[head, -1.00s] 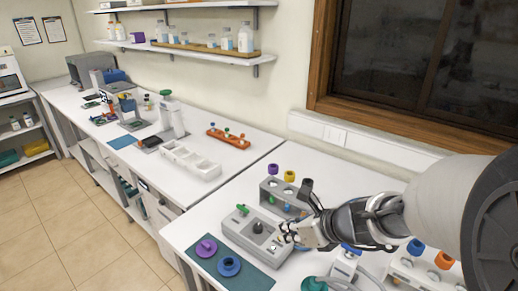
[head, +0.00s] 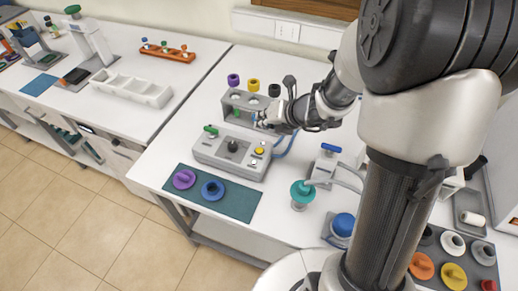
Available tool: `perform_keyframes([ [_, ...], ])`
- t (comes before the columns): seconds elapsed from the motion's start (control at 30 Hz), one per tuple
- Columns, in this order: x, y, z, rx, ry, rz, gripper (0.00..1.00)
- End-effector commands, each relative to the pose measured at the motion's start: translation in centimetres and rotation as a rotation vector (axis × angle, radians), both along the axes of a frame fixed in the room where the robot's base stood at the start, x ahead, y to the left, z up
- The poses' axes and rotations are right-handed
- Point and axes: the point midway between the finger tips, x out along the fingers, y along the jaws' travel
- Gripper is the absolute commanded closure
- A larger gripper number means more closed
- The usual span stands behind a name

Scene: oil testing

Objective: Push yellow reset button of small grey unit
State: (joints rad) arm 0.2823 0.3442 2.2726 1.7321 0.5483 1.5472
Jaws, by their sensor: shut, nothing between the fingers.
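The small grey unit (head: 226,157) stands on the white table in the head view. It has a black knob (head: 233,146) in its middle and a green lever at its back left. Its yellow button (head: 259,151) is on the right side of its top and is fully visible. My gripper (head: 259,121) is above and behind the button, apart from it, near the front of a grey rack. The fingers look small and close together, shut and empty.
The grey rack (head: 236,102) behind the unit has purple, yellow and black caps behind it. A teal mat (head: 238,206) with purple and blue discs lies in front. A teal-capped fixture (head: 302,193) stands to the right. A blue tube runs beside the unit.

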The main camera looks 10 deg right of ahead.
Motion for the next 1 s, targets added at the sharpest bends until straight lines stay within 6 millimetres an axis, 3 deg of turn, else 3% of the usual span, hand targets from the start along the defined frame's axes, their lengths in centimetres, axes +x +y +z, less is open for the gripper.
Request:
perform_keyframes([
  [0.27,0.0,0.0,-2.7,-0.001,0.001,0.001,1.0],
  [0.6,0.0,0.0,-7.6,-0.001,0.001,0.001,1.0],
  [0.77,0.0,0.0,-8.6,-0.001,-0.001,0.001,1.0],
  [1.0,0.0,0.0,-8.6,-0.001,-0.001,0.001,1.0],
])
